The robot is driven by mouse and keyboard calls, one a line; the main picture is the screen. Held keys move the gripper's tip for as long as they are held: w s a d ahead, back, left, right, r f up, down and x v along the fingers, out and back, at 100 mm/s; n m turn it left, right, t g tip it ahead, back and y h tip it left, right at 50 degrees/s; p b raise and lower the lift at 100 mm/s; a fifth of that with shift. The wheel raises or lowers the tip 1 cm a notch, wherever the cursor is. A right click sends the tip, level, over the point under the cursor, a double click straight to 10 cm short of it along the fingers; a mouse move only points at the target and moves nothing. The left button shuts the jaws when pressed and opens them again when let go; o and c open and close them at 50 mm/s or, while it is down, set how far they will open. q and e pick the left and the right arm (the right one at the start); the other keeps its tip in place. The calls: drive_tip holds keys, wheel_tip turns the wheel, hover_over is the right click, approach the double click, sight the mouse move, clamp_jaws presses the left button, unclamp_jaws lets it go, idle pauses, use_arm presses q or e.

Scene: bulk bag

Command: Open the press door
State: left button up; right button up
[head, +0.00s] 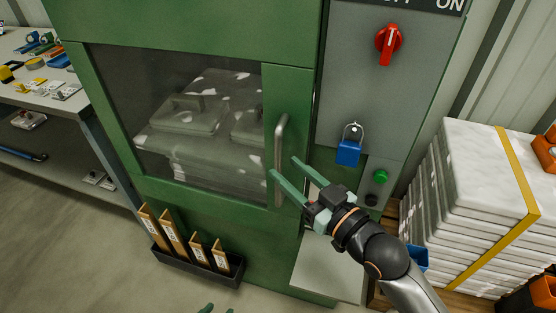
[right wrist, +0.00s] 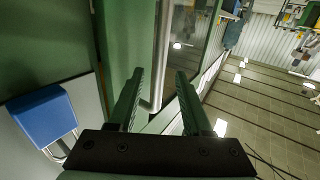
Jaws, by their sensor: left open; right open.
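The green press door (head: 292,90) has a dark window with pale bags behind it and appears closed. Its vertical metal handle (head: 281,140) is on the door's right side. My right gripper (head: 281,165) is open at the handle's lower part, a fingertip on each side in the picture. In the right wrist view the handle (right wrist: 160,65) shows between the two open fingers (right wrist: 160,72); I cannot tell whether they touch it. My left gripper (head: 217,310) shows only as green fingertips at the bottom edge, apart from the door.
Right of the door, a grey panel carries a red rotary switch (head: 389,42), a blue padlock (head: 348,152) and a green button (head: 380,176). A black rack (head: 191,264) with wooden-looking boards stands low at the door's front. A strapped white stack (head: 480,200) stands right, a workbench (head: 70,103) left.

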sight(281, 164)
drive_tip(key=shift+x, duration=2)
drive_tip(key=shift+c, duration=0.3)
clamp_jaws()
